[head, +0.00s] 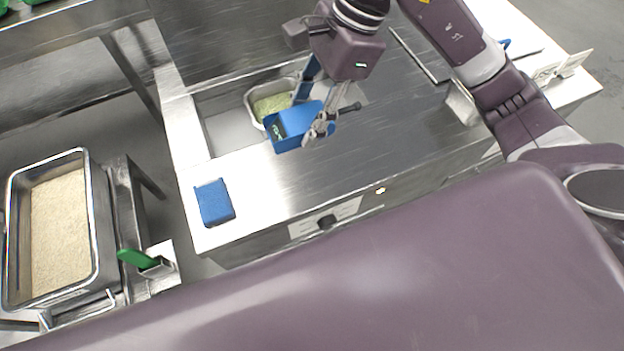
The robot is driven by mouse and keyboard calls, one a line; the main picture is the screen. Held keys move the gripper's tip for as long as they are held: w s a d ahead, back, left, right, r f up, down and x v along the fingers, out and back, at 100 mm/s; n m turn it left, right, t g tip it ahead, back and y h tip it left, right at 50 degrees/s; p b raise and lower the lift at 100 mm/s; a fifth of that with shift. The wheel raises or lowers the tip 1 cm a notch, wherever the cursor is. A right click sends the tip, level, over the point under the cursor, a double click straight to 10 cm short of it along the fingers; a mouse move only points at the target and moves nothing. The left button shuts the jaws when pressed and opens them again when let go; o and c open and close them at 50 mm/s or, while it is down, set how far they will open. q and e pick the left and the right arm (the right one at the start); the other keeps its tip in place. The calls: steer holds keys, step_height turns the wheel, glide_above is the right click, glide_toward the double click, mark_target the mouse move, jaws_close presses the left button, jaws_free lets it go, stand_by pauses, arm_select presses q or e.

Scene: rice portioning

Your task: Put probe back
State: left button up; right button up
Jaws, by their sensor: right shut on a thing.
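My right gripper (319,128) reaches down over the front of the steel counter. It is shut on a thin dark probe (348,108), whose dark end sticks out to the right of the fingers. The probe's other end is hidden by the fingers or too small to make out. A blue box (285,130) with a small greenish patch on its face is just left of the fingertips; I cannot tell whether they touch. My left gripper is not in view.
A pan of pale green food (268,103) sits in the counter recess behind the blue box. A blue block (214,202) lies on the counter's left corner. A deep tray of grain (96,225) and a green handle in a holder (135,258) stand at left. The counter front (270,185) is clear.

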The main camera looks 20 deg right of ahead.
steer(key=p, duration=0.4)
glide_toward(302, 183)
steer(key=x, duration=0.5)
steer(key=shift+a+f, duration=0.1)
steer(key=shift+a, duration=0.15)
steer(key=shift+f, duration=0.25)
steer(key=shift+w+f, duration=0.1)
steer(key=shift+f, duration=0.15)
steer(key=o, duration=1.1)
steer(key=shift+o, duration=0.2)
